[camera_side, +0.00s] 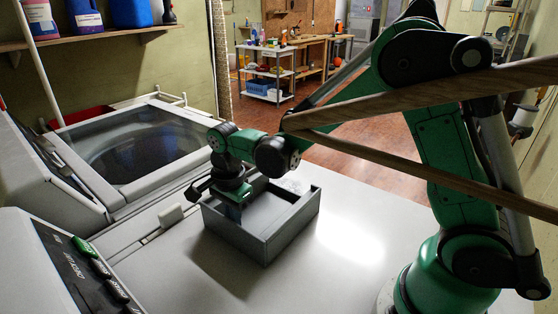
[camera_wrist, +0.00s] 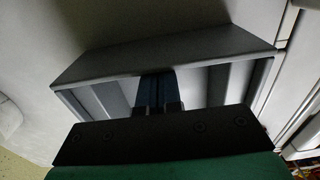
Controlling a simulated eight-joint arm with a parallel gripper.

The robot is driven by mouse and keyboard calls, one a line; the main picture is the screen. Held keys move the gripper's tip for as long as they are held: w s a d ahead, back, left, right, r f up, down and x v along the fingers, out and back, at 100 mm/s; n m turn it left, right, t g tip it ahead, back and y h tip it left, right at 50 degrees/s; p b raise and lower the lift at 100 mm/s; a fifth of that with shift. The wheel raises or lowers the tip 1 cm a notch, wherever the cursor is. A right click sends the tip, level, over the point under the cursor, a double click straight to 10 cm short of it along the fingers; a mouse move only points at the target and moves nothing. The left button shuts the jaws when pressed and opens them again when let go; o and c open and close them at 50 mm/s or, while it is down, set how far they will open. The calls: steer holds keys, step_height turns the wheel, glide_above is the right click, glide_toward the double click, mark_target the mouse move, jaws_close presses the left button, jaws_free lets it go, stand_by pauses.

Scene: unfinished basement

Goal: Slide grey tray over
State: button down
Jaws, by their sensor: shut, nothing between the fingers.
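The grey tray (camera_side: 287,233) is an open, shallow rectangular box on the white machine top in the side view. Its wall also shows in the wrist view (camera_wrist: 170,55), spanning the frame just beyond my fingers. My gripper (camera_side: 235,210) points down into the tray near its left corner. In the wrist view my gripper's blue fingers (camera_wrist: 157,90) are together with nothing between them. Their tips lie close to the tray wall; I cannot tell whether they touch it. The fingertips are partly hidden in the side view.
The white top (camera_side: 340,235) is clear to the right of the tray and in front of it. A lidded washer (camera_side: 125,150) stands at the left, with a control panel (camera_side: 80,265) in the near left. Wooden bars (camera_side: 400,97) cross the foreground before my arm.

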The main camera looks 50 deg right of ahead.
steer(key=shift+a, duration=0.4)
steer(key=d, duration=0.2)
steer(key=d+r, duration=0.1)
steer(key=d, duration=0.1)
steer(key=shift+r, duration=0.15)
step_height(320, 180, up, 9)
